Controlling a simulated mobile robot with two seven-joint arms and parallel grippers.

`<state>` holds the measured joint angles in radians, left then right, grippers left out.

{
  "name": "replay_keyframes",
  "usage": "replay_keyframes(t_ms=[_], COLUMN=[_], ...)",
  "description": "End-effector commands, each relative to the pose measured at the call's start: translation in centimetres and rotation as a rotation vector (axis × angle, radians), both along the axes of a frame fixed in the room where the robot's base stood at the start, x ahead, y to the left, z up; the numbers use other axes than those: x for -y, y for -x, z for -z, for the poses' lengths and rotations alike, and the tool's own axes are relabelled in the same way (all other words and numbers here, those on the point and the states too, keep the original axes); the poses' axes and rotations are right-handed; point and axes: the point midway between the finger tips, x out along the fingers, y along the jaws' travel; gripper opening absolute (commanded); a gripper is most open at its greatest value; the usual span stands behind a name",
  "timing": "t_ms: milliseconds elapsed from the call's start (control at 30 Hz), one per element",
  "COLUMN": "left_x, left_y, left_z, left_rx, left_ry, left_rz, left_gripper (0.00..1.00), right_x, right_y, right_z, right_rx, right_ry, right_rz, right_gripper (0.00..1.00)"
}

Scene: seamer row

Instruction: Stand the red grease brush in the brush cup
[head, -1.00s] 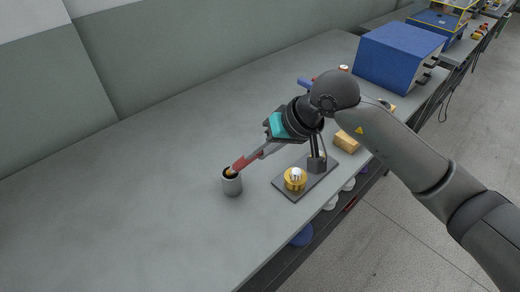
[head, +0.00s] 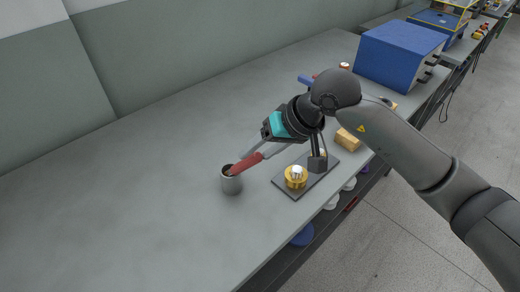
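The red grease brush (head: 247,164) slants with its lower end inside the mouth of the grey brush cup (head: 232,184), which stands upright on the bench. The brush leans up and to the right; its lower end is hidden by the cup. My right gripper (head: 257,153) is above and right of the cup, its two grey fingers spread apart around the upper part of the red handle. Whether a finger still touches the handle I cannot tell. My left gripper is not in view.
A dark plate (head: 288,188) with a brass-coloured round part (head: 296,177) lies right of the cup, near the bench edge. A tan block (head: 347,139) and a blue machine (head: 400,58) stand farther back. The bench (head: 120,200) left of the cup is clear.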

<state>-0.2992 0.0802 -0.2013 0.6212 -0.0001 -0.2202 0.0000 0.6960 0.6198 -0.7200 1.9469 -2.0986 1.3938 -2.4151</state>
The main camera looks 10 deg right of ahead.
Motion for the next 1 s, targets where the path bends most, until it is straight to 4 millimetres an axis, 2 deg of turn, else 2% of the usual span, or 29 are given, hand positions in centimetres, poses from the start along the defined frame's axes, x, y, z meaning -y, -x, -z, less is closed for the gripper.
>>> replay_keyframes(t_ms=[267, 467, 533, 800, 1000], left_x=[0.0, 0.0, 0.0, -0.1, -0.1], left_y=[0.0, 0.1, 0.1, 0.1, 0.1], left_z=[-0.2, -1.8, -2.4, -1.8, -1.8], left_rx=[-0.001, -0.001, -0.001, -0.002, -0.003], left_ry=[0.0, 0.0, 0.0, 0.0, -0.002], left_rz=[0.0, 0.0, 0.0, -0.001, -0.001], left_gripper=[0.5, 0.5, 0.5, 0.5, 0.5], right_x=[0.0, -0.1, 0.1, 3.6, 5.1], right_y=[0.0, 0.1, 0.0, 2.0, 3.1], right_z=[-0.1, -1.2, -1.9, -7.2, -10.0], right_rx=[-0.001, -0.002, 0.001, 0.006, 0.004], right_ry=[0.0, -0.001, -0.001, 0.003, 0.001], right_rz=[0.0, -0.002, 0.0, 0.002, 0.002], right_gripper=[0.58, 0.58, 0.58, 0.58, 0.58])
